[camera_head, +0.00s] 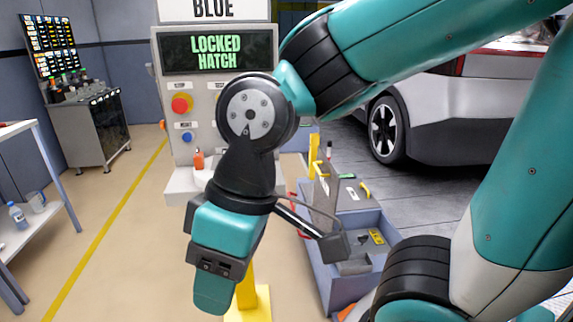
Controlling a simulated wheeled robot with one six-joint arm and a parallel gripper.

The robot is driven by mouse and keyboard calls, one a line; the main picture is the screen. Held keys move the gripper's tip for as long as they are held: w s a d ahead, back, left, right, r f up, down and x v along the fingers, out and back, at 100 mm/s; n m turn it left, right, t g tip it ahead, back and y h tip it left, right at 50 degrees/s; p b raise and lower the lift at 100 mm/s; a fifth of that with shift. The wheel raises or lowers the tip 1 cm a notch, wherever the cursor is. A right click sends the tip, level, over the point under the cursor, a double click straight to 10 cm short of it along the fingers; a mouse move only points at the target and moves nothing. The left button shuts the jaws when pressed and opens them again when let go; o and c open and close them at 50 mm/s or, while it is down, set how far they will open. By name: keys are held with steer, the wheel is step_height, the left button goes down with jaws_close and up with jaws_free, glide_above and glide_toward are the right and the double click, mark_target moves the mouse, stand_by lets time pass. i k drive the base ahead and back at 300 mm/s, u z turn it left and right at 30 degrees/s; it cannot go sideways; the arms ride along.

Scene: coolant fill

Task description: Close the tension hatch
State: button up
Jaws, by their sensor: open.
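My gripper (213,296) hangs at the lower middle of the head view, pointing down, open. Its fingers show nearly side-on, and I see nothing between them. A grey console (289,172) stands behind my arm. Its screen (216,51) reads "LOCKED HATCH" in green. A blue-grey box (314,270) stands right of my gripper, with a raised panel (326,184) that looks like an open hatch. I cannot tell for certain that this is the tension hatch. My wrist parts hide some of the box, and my gripper is left of it, apart.
The console carries a red button (180,104) and a blue button (187,137). A yellow post base (262,300) is close to my gripper. A white car (470,105) stands at right. A shelf table (30,237) is at left; the floor between is clear.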

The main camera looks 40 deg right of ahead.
mark_target(327, 181)
steer(key=z, duration=0.2)
steer(key=i, duration=0.7)
steer(key=z, duration=1)
steer(key=i, duration=0.4)
steer(key=z, duration=0.4)
